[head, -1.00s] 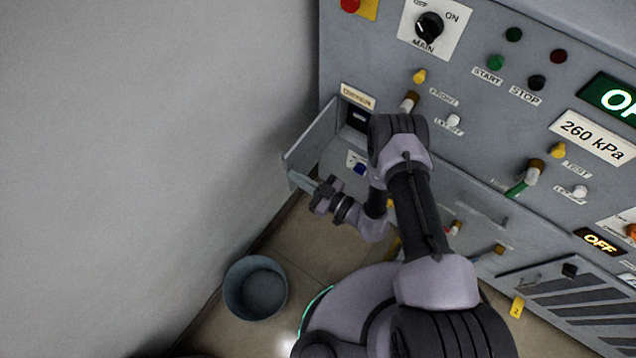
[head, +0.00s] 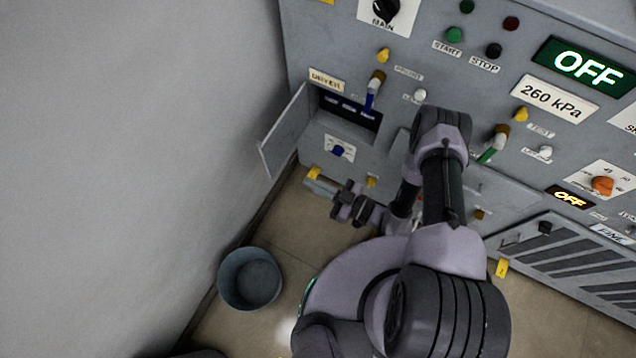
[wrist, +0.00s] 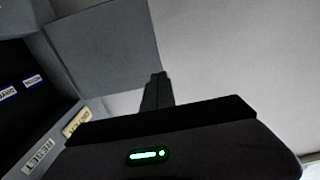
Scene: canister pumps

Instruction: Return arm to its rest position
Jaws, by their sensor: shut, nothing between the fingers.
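The open compartment door (head: 283,133) juts out to the left near my gripper. A blue-handled valve (head: 371,92) and a blue knob (head: 338,151) are on the panel. A grey bucket (head: 250,279) stands on the floor by the wall. Open floor lies between bucket and machine.

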